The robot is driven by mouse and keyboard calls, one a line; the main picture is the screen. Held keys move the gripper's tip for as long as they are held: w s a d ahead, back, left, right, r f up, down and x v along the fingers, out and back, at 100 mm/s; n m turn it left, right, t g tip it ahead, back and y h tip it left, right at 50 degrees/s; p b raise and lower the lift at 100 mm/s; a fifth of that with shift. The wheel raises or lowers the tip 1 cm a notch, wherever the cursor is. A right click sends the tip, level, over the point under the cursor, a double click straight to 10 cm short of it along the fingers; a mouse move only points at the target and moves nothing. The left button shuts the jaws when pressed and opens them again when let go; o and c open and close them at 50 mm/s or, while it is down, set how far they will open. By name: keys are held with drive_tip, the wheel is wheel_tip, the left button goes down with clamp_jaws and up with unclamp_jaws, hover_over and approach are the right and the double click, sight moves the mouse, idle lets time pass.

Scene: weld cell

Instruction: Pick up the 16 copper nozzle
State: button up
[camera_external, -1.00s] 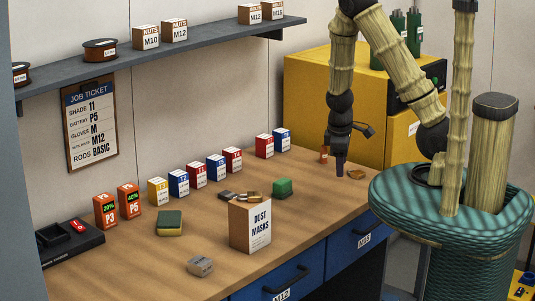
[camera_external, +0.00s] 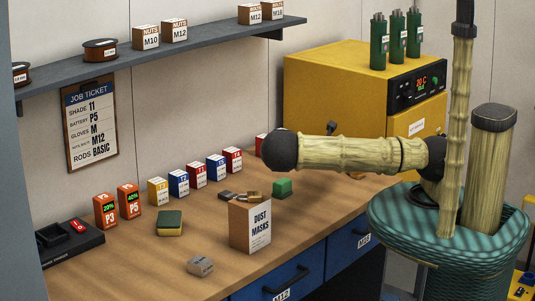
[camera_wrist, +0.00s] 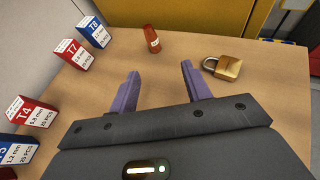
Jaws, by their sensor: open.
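The copper nozzle (camera_wrist: 151,38) is a small reddish-brown cylinder with a pale label in the wrist view; I cannot read its number. In the external view my arm hides the nozzle and most of my gripper.
A brass padlock (camera_wrist: 223,68) lies right of the nozzle, near my right finger. Labelled boxes, including a red T7 box (camera_wrist: 72,54) and a blue T8 box (camera_wrist: 94,31), line the left. A yellow cabinet (camera_external: 320,85) borders the bench's far end.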

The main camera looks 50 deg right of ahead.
drive_tip(key=shift+w+a+r+n+t, duration=0.3)
drive_tip(key=shift+w+n+t, duration=0.1)
drive_tip(key=shift+w+n, duration=0.15)
drive_tip(key=shift+s+d, duration=0.1)
drive_tip(key=p+x, duration=0.2)
drive_tip(key=x, duration=0.9)
drive_tip(key=shift+d+p, duration=0.2)
drive_tip(key=shift+p, duration=0.2)
drive_tip(key=shift+w+d+f, duration=0.25)
drive_tip(key=shift+d, duration=0.05)
drive_tip(key=shift+p+x, duration=1.15)
drive_tip(key=shift+x, duration=1.5)
